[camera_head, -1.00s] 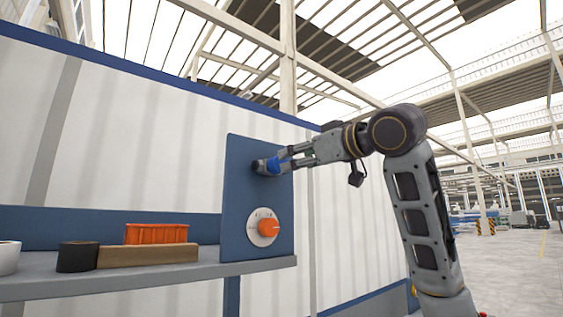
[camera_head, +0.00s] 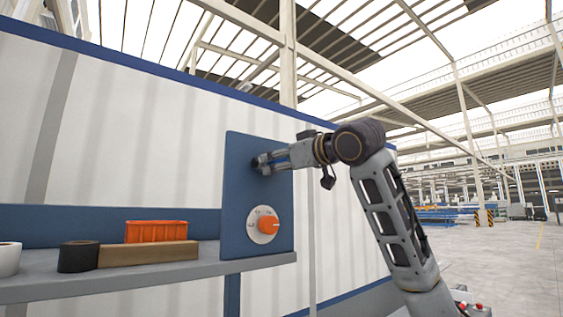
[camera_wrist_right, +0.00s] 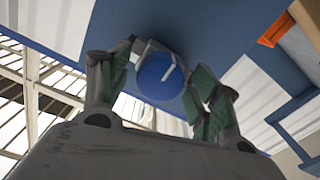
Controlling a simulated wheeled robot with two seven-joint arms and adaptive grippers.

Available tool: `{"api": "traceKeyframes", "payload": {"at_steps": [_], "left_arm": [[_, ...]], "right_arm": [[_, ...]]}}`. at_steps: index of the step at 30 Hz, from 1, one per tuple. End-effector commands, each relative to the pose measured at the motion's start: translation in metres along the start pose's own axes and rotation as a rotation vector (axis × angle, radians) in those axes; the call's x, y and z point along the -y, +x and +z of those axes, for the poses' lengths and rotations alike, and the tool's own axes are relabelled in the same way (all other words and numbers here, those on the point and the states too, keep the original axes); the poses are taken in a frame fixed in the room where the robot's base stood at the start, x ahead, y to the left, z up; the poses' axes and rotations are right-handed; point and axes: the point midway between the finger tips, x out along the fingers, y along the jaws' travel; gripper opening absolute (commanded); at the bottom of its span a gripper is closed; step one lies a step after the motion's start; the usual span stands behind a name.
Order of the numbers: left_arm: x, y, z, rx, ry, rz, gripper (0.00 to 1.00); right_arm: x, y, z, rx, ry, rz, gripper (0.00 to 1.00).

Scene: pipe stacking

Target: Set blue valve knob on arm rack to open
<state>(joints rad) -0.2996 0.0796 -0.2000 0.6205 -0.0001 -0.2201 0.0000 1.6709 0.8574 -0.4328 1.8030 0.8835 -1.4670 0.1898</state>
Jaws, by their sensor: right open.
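The blue valve knob (camera_wrist_right: 158,80) shows in the right wrist view as a round blue cap with a short white line running obliquely across it. It sits on the blue panel (camera_head: 240,190) above the shelf. My right gripper (camera_head: 268,161) is open at the panel's upper part, with one finger on each side of the knob. I cannot tell whether the fingers touch it. In the head view the gripper hides the knob almost fully. My left gripper is not in view.
An orange dial (camera_head: 268,225) with a pale round plate is lower on the panel. The grey shelf (camera_head: 130,277) carries an orange crate (camera_head: 156,232), a brown block (camera_head: 150,253), a black roll (camera_head: 78,257) and a white roll (camera_head: 8,259). Open floor lies to the right.

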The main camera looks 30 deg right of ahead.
Motion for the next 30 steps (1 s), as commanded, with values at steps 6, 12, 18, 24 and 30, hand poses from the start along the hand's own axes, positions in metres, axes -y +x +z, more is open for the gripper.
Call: {"api": "traceKeyframes", "payload": {"at_steps": [6, 12, 18, 24, 30], "left_arm": [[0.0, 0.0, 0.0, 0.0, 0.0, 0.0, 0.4], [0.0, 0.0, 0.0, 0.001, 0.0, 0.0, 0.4], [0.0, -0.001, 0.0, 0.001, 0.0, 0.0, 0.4], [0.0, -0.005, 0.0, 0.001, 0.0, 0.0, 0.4], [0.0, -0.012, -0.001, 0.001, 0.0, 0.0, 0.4]], "right_arm": [[0.0, 0.0, 0.0, 0.0, 0.0, 0.0, 0.37], [0.0, 0.0, 0.0, 0.0, 0.0, 0.0, 0.18], [0.0, 0.0, 0.0, 0.0, -0.013, 0.0, 0.18], [0.0, 0.0, 0.0, 0.001, -0.062, -0.001, 0.18], [0.0, 0.0, -0.001, 0.002, -0.163, 0.0, 0.18]]}}
